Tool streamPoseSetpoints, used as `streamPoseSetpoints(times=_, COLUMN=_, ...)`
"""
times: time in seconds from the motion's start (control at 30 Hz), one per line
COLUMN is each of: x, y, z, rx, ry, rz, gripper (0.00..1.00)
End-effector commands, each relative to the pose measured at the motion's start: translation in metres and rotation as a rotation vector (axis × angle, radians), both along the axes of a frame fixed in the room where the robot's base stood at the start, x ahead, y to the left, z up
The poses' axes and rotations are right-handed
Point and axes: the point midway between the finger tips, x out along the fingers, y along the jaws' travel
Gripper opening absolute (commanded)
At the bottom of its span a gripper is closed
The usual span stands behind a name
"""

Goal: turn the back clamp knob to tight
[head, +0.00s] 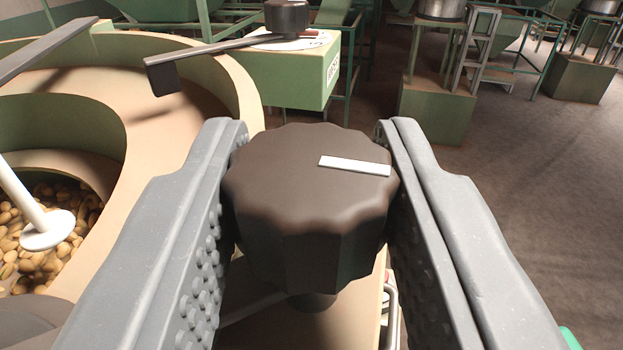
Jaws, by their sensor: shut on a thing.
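A dark brown scalloped knob (290,205) fills the middle of the head view, with a white pointer bar (354,166) on its top face. The bar points to the right in the picture. My gripper (312,160) is shut on the knob, one grey finger on its left side and one on its right. The knob sits on a short dark stem. The surface under it is mostly hidden by the knob and fingers, so no marks for tight show there. A second dark knob (287,17) stands farther off on a white dial, cut by the top edge.
A round hopper (245,85) with nuts (45,235) is at the left, with a white rod and disc (47,230) in it. A dark lever (200,57) reaches over its rim from a green box (290,75). Open floor (550,190) lies at the right.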

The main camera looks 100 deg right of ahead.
Motion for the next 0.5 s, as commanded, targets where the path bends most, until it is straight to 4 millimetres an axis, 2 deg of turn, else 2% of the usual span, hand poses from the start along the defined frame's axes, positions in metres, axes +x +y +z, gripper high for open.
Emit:
streamPoseSetpoints(times=0.17, x=0.0004, y=-0.001, z=-0.003, rx=0.007, ry=0.003, rz=-0.003, gripper=0.0)
streamPoseSetpoints(times=0.2, x=0.0005, y=-0.0008, z=-0.0029, rx=0.007, ry=0.003, rz=-0.002, gripper=0.43)
streamPoseSetpoints(times=0.23, x=0.0006, y=-0.0005, z=-0.0028, rx=0.006, ry=0.003, rz=-0.001, gripper=0.51)
streamPoseSetpoints(times=0.27, x=0.0006, y=-0.0003, z=-0.0026, rx=0.006, ry=0.002, rz=-0.001, gripper=0.53)
streamPoseSetpoints(times=0.5, x=0.0006, y=0.0011, z=-0.0015, rx=0.003, ry=0.002, rz=0.002, gripper=0.53)
